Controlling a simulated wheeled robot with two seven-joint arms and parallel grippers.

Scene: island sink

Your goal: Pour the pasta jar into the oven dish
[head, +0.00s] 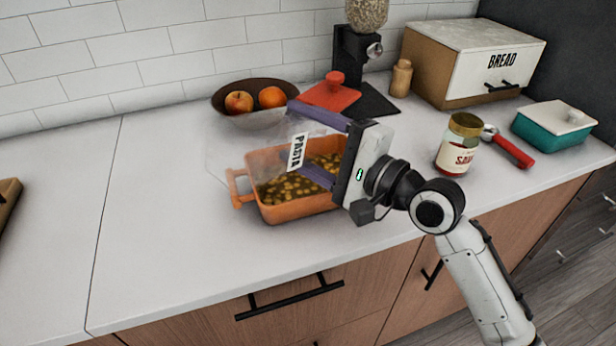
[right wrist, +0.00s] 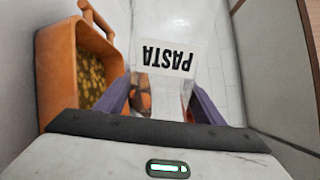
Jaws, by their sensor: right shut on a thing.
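The pasta jar is clear, with a white label reading PASTA (head: 297,152); in the right wrist view the label (right wrist: 166,58) appears upside down. The jar is tilted above the oven dish, and its clear body is hard to make out. My right gripper (head: 318,147) is shut on it, with one purple finger on each side; the fingers also show in the right wrist view (right wrist: 158,100). The orange oven dish (head: 290,212) stands on the counter below, with yellowish-brown pasta pieces (head: 282,190) in it. It is at the left in the right wrist view (right wrist: 50,80). My left gripper is not in view.
A fruit bowl (head: 222,103) and a red board (head: 325,97) stand behind the dish. A sauce jar (head: 459,146), a red-handled tool (head: 513,151), a teal dish (head: 550,136) and a bread box (head: 440,75) are at the right. The left counter (head: 70,190) is mostly clear.

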